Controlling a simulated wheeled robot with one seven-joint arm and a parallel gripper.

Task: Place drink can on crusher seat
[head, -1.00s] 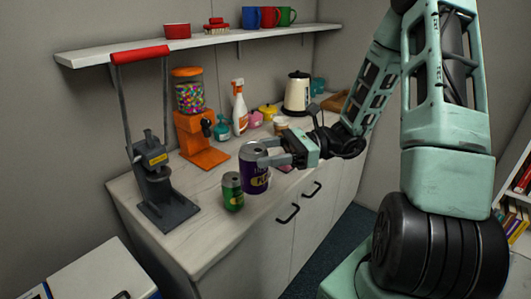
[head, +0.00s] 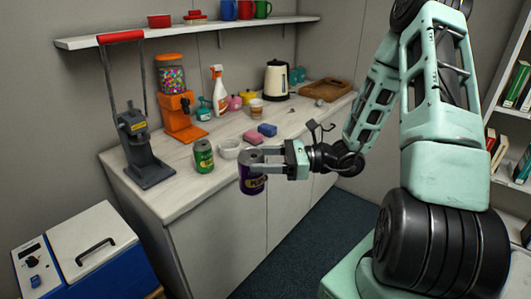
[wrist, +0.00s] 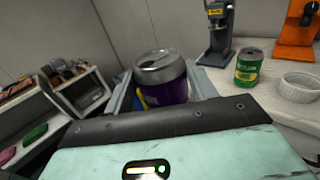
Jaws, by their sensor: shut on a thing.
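My gripper (head: 268,161) is shut on a purple drink can (head: 252,180) and holds it upright in front of the counter's edge, over the floor. In the wrist view the purple can (wrist: 163,85) sits between the two fingers, its silver top showing. The can crusher (head: 138,150) stands at the counter's left end, with a raised red-handled lever (head: 120,37) and a dark grey base. Its seat is small and hard to make out in the head view. The crusher also shows at the top of the wrist view (wrist: 216,30), beyond the can. A green can (head: 204,156) stands on the counter between crusher and gripper.
A white bowl (head: 230,149), a blue sponge (head: 267,130) and a pink sponge (head: 253,138) lie near the green can. An orange candy dispenser (head: 179,105) stands right of the crusher.

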